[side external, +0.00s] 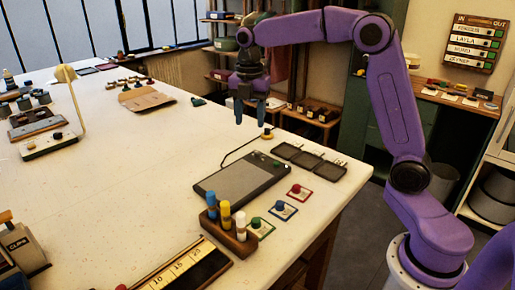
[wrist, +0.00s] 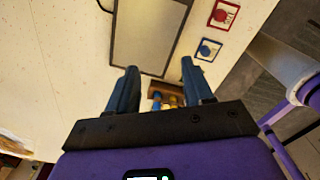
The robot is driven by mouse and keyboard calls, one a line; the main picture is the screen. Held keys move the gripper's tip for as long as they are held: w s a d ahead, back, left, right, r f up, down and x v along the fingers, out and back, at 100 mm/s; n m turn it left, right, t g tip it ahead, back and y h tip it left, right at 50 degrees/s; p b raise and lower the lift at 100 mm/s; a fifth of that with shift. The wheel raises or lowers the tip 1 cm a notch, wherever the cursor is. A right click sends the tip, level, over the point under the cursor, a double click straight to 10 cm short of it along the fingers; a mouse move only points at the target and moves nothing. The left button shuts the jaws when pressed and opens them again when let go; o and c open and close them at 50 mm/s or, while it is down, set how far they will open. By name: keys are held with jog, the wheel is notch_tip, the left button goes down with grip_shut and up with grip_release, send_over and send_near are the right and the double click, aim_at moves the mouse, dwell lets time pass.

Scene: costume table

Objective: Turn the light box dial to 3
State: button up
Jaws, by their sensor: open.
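A flat dark-framed panel with a grey face, which looks like the light box (side external: 240,180), lies on the white table near its right edge. A cord runs from its far side to a small knob-like piece (side external: 267,133). A small green spot shows near the panel's far right corner; I cannot make out dial numbers or a setting. The panel also shows at the top of the wrist view (wrist: 150,38), partly cut off. My gripper (side external: 250,112) is open and empty, above the table beyond the panel, apart from it. Its two fingers also show in the wrist view (wrist: 159,72).
Dark trays (side external: 307,161) lie behind. A lamp (side external: 66,76) stands at left. The table's middle is clear.

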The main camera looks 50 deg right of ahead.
aim_at(258, 152)
jog(key=w+d+n, duration=0.3)
jog(key=w+d, duration=0.4)
jog(key=d, duration=0.3)
notch_tip(258, 152, down, 17)
jog(key=shift+s+d+f, duration=0.1)
jog(key=shift+s+f, duration=0.05)
grip_shut()
